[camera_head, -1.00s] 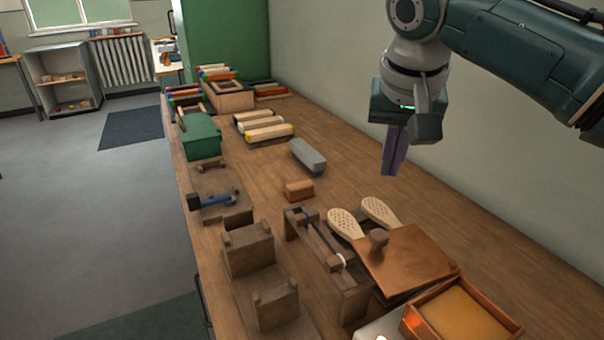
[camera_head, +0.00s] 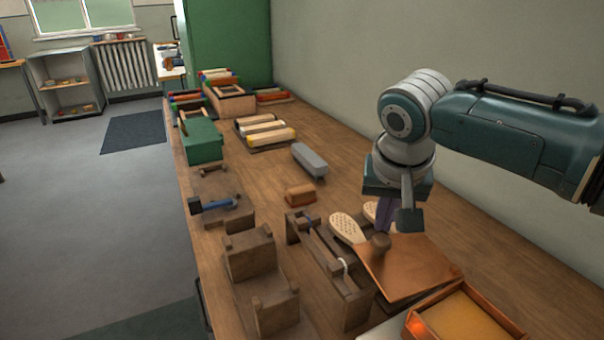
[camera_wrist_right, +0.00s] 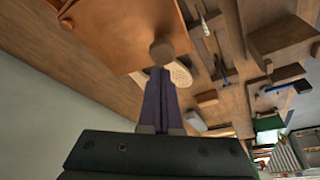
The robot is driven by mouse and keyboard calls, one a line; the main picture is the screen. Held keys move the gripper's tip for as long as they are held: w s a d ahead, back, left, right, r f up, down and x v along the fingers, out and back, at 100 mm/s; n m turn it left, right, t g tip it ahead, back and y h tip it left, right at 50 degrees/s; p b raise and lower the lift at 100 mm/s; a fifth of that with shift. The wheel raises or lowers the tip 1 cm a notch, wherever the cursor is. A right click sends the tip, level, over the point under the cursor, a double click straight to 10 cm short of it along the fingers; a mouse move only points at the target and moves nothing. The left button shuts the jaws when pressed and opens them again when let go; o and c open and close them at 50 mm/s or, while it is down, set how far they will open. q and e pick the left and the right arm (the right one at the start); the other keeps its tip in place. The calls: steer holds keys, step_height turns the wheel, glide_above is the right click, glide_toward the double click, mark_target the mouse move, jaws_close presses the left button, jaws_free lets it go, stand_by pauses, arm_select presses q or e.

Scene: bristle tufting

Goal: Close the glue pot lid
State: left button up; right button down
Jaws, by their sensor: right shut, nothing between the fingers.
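The glue pot (camera_head: 484,300) is a copper-coloured box with amber glue inside, at the lower right of the head view. Its flat copper-brown lid (camera_head: 415,268) lies beside it, off the opening, with a round brown knob (camera_head: 381,243) on top. The lid (camera_wrist_right: 120,25) and knob (camera_wrist_right: 162,52) also show in the right wrist view. My right gripper (camera_head: 384,226) is shut and empty, its purple fingers pointing down just behind the knob. I cannot tell whether the fingertips touch the knob. My left gripper is not in view.
Pale perforated brush backs (camera_head: 347,228) lie by the lid's far edge. A wooden clamp frame (camera_head: 328,262) and a stepped wooden block (camera_head: 248,254) stand left of it. A grey block (camera_head: 309,160) lies farther back.

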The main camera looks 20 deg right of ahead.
stand_by(0.4)
steer(key=shift+s+a+n+p, duration=0.3)
steer(key=shift+p, duration=0.4)
